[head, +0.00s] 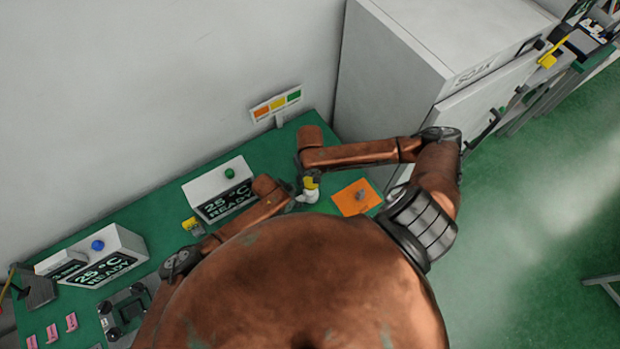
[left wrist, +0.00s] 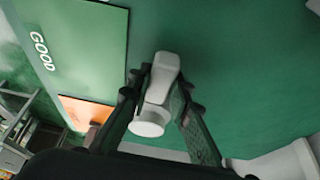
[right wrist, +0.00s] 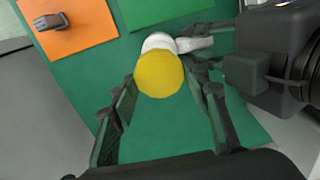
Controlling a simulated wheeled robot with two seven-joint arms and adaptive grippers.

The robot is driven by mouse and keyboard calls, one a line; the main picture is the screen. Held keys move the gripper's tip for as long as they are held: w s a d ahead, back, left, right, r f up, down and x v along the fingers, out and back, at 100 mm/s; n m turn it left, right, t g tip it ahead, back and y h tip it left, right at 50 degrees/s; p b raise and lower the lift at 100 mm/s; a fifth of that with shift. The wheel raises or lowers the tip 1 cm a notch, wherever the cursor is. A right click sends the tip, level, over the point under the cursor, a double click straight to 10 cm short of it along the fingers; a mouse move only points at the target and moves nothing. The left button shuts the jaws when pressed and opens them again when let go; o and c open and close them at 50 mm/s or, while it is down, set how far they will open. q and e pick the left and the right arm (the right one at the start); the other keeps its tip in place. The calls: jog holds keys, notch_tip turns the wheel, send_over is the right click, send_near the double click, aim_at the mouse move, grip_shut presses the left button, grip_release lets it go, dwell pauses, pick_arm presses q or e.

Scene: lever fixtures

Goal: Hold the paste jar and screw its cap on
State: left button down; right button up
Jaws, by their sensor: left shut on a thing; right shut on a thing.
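The white paste jar (head: 308,196) is held above the green table in the head view. My left gripper (head: 296,194) is shut on it from the left. In the left wrist view the white jar (left wrist: 163,72) lies between the two fingers. The yellow cap (head: 310,183) is at the jar's top, under my right gripper (head: 309,174). In the right wrist view the cap (right wrist: 160,75) is between my right fingertips, covering much of the white jar (right wrist: 158,43). My right gripper is shut on the cap. Whether the cap is seated or threaded is hidden.
An orange card (head: 356,197) with a small grey piece lies right of the grippers. Two white display boxes (head: 218,188) (head: 105,255) stand left on the green table (head: 150,222). A large white cabinet (head: 390,85) stands behind right. A small colour-striped sign (head: 277,104) stands at the back.

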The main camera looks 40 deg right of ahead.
aim_at(310, 181)
jog(key=shift+f, duration=0.15)
jog(key=shift+f, duration=2.3)
jog(key=shift+s+f, duration=0.1)
jog(key=shift+f, duration=1)
jog(key=o, duration=0.8)
jog(key=shift+r, duration=0.1)
jog(key=shift+r, duration=3.9)
jog(key=shift+o, duration=0.2)
